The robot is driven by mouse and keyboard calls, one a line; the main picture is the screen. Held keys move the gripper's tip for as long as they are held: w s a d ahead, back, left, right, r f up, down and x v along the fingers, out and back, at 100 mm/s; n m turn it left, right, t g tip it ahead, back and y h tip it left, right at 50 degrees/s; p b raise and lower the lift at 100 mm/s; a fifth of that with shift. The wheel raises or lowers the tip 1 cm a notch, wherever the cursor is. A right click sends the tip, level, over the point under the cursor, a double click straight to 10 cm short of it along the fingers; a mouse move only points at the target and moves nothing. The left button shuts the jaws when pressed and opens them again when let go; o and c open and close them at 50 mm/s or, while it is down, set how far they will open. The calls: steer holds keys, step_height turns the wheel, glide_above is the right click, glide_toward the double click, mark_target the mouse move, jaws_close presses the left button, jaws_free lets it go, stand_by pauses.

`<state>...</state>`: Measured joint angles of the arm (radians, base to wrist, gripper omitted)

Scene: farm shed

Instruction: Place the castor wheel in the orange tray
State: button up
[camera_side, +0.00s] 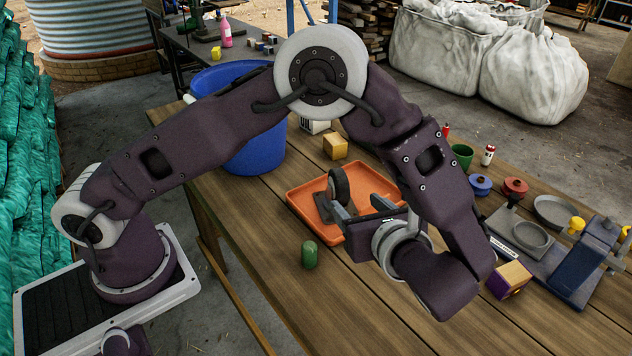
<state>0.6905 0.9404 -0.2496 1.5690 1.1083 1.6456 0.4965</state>
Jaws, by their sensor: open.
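The castor wheel (339,184), a dark wheel on a grey metal plate, stands in the left part of the orange tray (376,180) with its wheel upward. My gripper (347,210) is open, low over the tray, its fingers pointing left towards the castor. The fingertips are close to the castor's right side. I cannot tell whether they touch it. My wrist and forearm hide the tray's right side and front corner.
A green cylinder (309,254) stands in front of the tray. A wooden block (335,146) and a blue bin (254,142) are behind it. Blue (480,184) and red (514,187) round pieces, a kitchen scale (531,236) and a purple-yellow block (508,279) lie to the right.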

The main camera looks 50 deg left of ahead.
steer(key=s+a+r+n+g+h, duration=0.4)
steer(key=s+a+r+n+h, duration=0.1)
steer(key=s+a+r+n, duration=0.45)
steer(key=s+d+r+n+t+h, duration=0.1)
steer(key=s+r+n+t+h, duration=0.3)
steer(key=s+n+h, duration=0.3)
steer(key=s+r+n, duration=0.1)
steer(key=s+n, duration=0.2)
steer(key=n, duration=0.3)
steer(key=shift+s+d+t+h, duration=0.2)
steer(key=shift+d+t+h, duration=0.05)
steer(key=shift+t+h, duration=0.05)
